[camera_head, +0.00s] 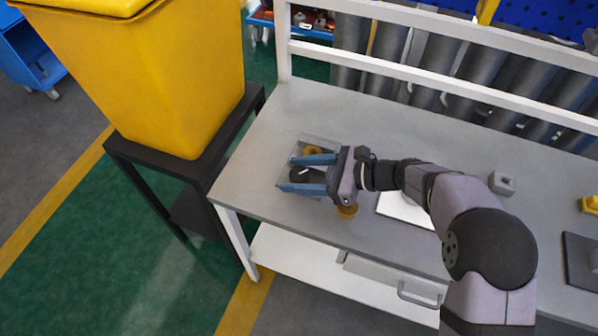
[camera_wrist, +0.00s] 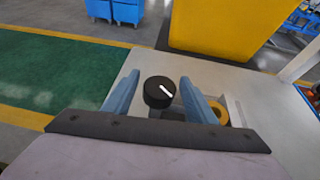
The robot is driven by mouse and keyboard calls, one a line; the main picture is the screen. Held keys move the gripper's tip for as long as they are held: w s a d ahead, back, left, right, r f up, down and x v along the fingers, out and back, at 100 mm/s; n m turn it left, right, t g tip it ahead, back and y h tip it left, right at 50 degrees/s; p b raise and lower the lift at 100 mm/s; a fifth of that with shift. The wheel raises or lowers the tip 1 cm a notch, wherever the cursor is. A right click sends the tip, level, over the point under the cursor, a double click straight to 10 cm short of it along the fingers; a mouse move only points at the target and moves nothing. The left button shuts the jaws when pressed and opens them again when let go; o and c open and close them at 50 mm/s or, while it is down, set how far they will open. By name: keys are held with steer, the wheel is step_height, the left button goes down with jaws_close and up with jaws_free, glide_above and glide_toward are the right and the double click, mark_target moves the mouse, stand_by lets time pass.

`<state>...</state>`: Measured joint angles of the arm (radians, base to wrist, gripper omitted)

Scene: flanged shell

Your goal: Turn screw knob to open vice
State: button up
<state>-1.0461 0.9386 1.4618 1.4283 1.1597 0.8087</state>
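The screw knob (camera_wrist: 159,93) is a black round knob with a white line on its top. In the wrist view it sits between the two blue fingers of my gripper (camera_wrist: 157,92), with a visible gap on each side. My gripper (camera_head: 291,173) is open in the head view, its fingers either side of the dark knob (camera_head: 300,175). The vice (camera_head: 318,141) is a grey metal body at the left of the table, partly hidden by my gripper. A yellow-brown ring-shaped part (camera_head: 313,151) lies at the vice and also shows in the wrist view (camera_wrist: 218,110).
Another yellow-brown part (camera_head: 347,211) is on the grey table (camera_head: 300,100) below my gripper. A white plate (camera_head: 408,212) and a grey block (camera_head: 502,183) are to the right. A yellow bin (camera_head: 190,80) stands on a black stand left of the table.

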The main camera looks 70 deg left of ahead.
steer(key=c, duration=0.8)
steer(key=shift+a, duration=0.1)
steer(key=shift+n+g+h+b, duration=0.8)
steer(key=shift+n+h, duration=0.3)
steer(key=shift+n, duration=0.1)
steer(key=shift+n+g+h+b, duration=0.4)
steer(key=shift+n+h+b, duration=0.05)
steer(key=shift+n+h, duration=0.15)
steer(key=shift+r+n+h+b, duration=0.1)
steer(key=shift+n+h+b, duration=0.3)
steer(key=shift+n+h, duration=0.15)
steer(key=o, duration=1)
steer(key=shift+o, duration=0.2)
